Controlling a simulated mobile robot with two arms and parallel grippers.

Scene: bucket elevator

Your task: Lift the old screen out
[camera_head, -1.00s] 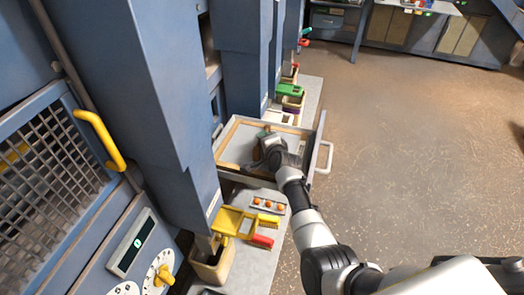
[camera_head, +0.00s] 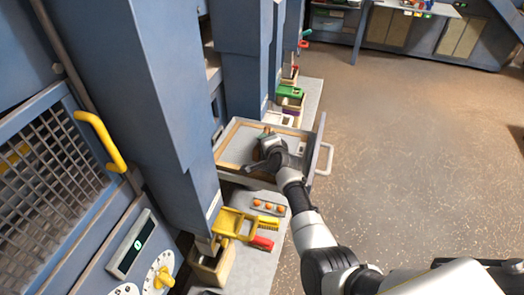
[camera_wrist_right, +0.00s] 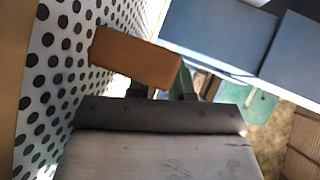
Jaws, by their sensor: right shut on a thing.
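The wood-framed screen (camera_head: 238,148) lies in the pulled-out drawer (camera_head: 319,135), with a grey face in the head view. In the right wrist view a white sheet with black round holes (camera_wrist_right: 48,85) fills the left side. My right gripper (camera_head: 266,156) is over the screen. In the right wrist view its green fingers (camera_wrist_right: 163,90) are shut at an orange-brown block (camera_wrist_right: 135,57) beside the perforated sheet. The block looks like the screen's grip, but its joint to the sheet is hidden. I cannot tell whether the screen is clear of the drawer. My left gripper is out of view.
The drawer's pale handle (camera_head: 326,158) faces the open floor (camera_head: 420,150) on the right. A bench at the front holds a yellow scoop (camera_head: 232,224), a red-handled brush (camera_head: 262,243) and a tray of orange balls (camera_head: 268,207). Blue machine columns (camera_head: 150,100) stand close on the left.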

